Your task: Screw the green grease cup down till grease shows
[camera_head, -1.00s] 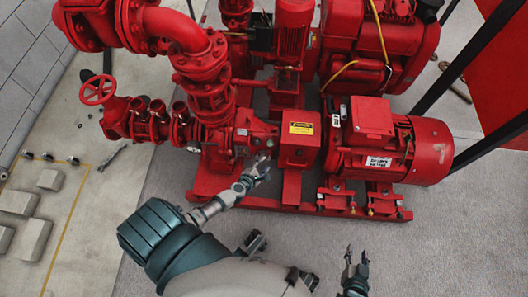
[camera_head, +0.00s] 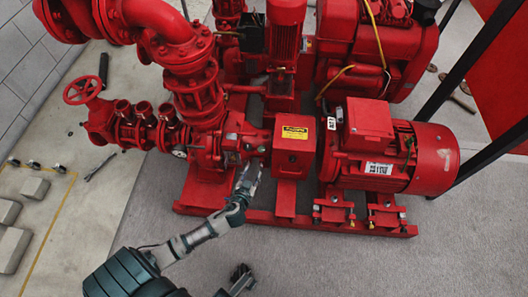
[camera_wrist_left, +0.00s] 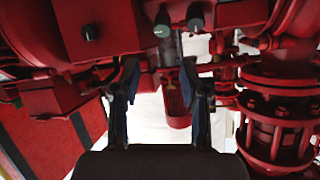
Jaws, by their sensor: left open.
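My left gripper (camera_head: 247,178) is at the front of the red pump's bearing housing (camera_head: 250,142), left of the red coupling guard. In the left wrist view its two fingers (camera_wrist_left: 159,85) are spread with nothing between them. Beyond the fingertips, two small round knobs hang side by side under red metal: a greenish one (camera_wrist_left: 162,27) and a darker one (camera_wrist_left: 195,20). No grease is visible.
The coupling guard (camera_head: 293,147) with a yellow label and the red motor (camera_head: 390,150) stand to the right. Red valves and a handwheel (camera_head: 82,90) are on the left. The red base frame (camera_head: 340,222) runs along the front. The grey floor before it is mostly clear.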

